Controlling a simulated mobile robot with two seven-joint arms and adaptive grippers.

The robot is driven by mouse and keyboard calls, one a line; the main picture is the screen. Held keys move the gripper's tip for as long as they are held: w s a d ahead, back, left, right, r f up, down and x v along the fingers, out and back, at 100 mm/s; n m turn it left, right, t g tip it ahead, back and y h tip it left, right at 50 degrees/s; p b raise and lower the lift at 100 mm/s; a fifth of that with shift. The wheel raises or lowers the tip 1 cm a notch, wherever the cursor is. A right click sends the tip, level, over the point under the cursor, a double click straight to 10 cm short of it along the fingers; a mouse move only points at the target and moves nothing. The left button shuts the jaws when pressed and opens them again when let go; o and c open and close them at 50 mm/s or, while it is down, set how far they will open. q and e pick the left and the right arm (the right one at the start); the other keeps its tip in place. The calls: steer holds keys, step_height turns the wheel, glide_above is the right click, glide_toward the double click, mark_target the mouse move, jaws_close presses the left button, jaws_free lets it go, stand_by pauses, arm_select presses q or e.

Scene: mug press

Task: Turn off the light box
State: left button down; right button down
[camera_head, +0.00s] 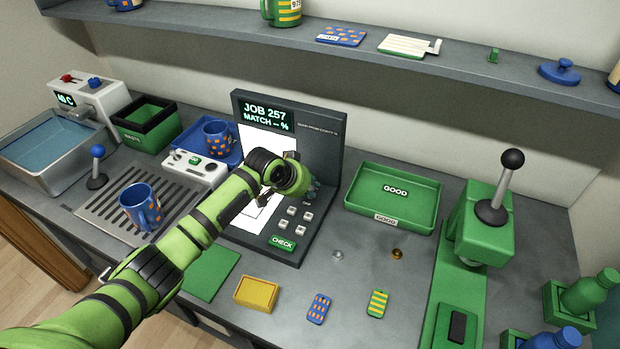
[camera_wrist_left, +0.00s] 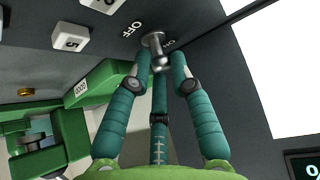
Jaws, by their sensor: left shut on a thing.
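The light box (camera_head: 322,150) is a dark upright panel with a base, a green "JOB 257 MATCH -- %" readout and a white lit screen (camera_head: 254,145). In the left wrist view, a small metal toggle switch (camera_wrist_left: 153,40) stands on the dark panel between the labels OFF and ON. My left gripper (camera_head: 313,186) is at the box's right side. In the left wrist view, its teal fingers (camera_wrist_left: 160,62) are shut around the toggle's rounded end. In the head view the gripper hides the switch. My right gripper is not in view.
White buttons and a green CHECK button (camera_head: 282,243) are on the box's base below my gripper. A green GOOD tray (camera_head: 432,215) and a green press (camera_head: 485,232) stand to the right. A blue mug (camera_head: 141,207) stands on the drip grate at the left. A shelf (camera_head: 400,70) runs above.

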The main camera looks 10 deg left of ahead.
arm_select(q)
steer(key=shift+s+a+f+t, duration=0.25)
steer(key=shift+s+t, duration=0.1)
steer(key=shift+t, duration=0.35)
steer(key=shift+s+a+f+t+h+b, duration=0.1)
steer(key=shift+s+t+h+b, duration=0.2)
steer(key=shift+t+b, duration=0.5)
steer(key=shift+t, duration=0.4)
steer(key=c, duration=1.3)
jaws_free()
steer(key=shift+o, duration=0.7)
